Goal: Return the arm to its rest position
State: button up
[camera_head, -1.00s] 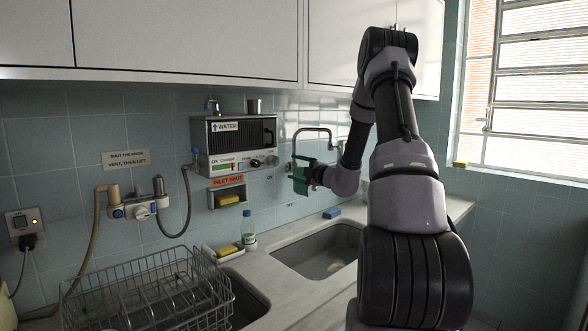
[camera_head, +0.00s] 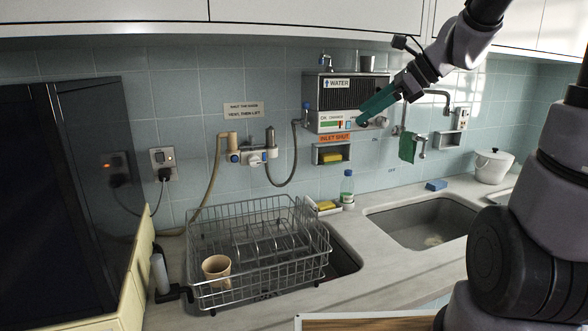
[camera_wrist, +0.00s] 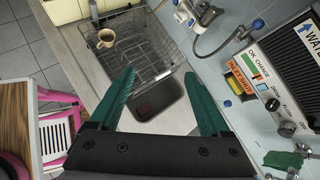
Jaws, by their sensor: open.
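My gripper (camera_head: 364,118) has teal fingers and hangs in the air at the upper right of the head view, in front of the water heater (camera_head: 346,97). In the wrist view my gripper (camera_wrist: 160,76) has its two fingers spread wide with nothing between them. The wrist view looks down on the dish rack (camera_wrist: 135,45) and a sink basin beyond the fingers. My arm comes in from the right of the head view, and its elbow is out of the picture.
The wire dish rack (camera_head: 262,250) holds a tan cup (camera_head: 217,270). A bottle (camera_head: 347,188), a blue sponge (camera_head: 436,185) and a white pot (camera_head: 493,166) stand on the counter. A green cloth (camera_head: 408,148) hangs near the tap. Upper cabinets (camera_head: 300,12) run overhead.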

jog(key=s+d+r+n+t+h, duration=0.1)
jog(key=s+d+n+h, duration=0.2)
jog(key=s+n, duration=0.4)
jog(key=s+d+r+n+t+h, duration=0.1)
jog(key=s+d+n+h, duration=0.3)
jog(key=s+n, duration=0.3)
jog(key=shift+d+n, duration=0.3)
jog(key=shift+n, duration=0.9)
jog(key=shift+s+r, duration=0.1)
